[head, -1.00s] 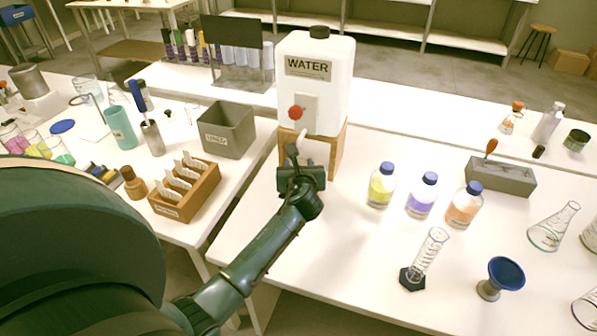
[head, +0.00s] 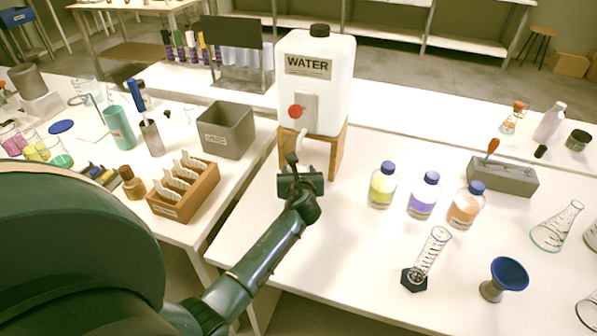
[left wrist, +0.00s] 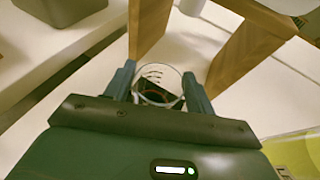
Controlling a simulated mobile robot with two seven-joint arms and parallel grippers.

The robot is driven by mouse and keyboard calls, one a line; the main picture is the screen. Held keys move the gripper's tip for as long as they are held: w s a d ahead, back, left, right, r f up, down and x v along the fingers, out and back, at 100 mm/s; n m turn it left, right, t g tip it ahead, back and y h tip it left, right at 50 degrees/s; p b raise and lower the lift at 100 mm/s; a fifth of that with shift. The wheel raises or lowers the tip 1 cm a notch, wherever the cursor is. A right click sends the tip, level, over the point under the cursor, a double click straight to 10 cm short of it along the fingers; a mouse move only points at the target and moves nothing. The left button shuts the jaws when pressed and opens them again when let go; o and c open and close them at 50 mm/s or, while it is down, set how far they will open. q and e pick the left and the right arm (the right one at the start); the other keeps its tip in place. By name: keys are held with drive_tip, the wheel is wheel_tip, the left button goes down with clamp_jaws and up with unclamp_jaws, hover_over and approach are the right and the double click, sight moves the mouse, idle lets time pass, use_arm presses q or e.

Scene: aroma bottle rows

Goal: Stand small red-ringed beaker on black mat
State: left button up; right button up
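The small red-ringed beaker (left wrist: 160,78) is clear glass and shows between my left gripper's fingers in the left wrist view. Both fingers meet its sides, and its red ring shows low in the glass. The black mat (left wrist: 146,87) is a dark patch seen through and around the beaker; I cannot tell whether the base touches it. In the head view my left gripper (head: 291,160) is in front of the water tank's wooden stand, and the beaker and mat cannot be made out there. My right gripper is not in view.
The white water tank (head: 318,78) with its red-knobbed tap stands on a wooden stand (head: 338,155) just behind my left gripper. Capped bottles (head: 382,187), a measuring cylinder (head: 428,255) and a blue funnel (head: 508,275) stand to the right. A grey bin (head: 227,132) is left.

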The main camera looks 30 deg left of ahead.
use_arm(q)
drive_tip(key=shift+o, duration=1.1)
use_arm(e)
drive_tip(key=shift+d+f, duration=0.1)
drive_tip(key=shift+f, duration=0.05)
use_arm(q)
drive_tip(key=shift+r, duration=0.2)
drive_tip(key=p+v, duration=0.1)
drive_tip(key=v, duration=1.1)
drive_tip(key=shift+p, duration=0.4)
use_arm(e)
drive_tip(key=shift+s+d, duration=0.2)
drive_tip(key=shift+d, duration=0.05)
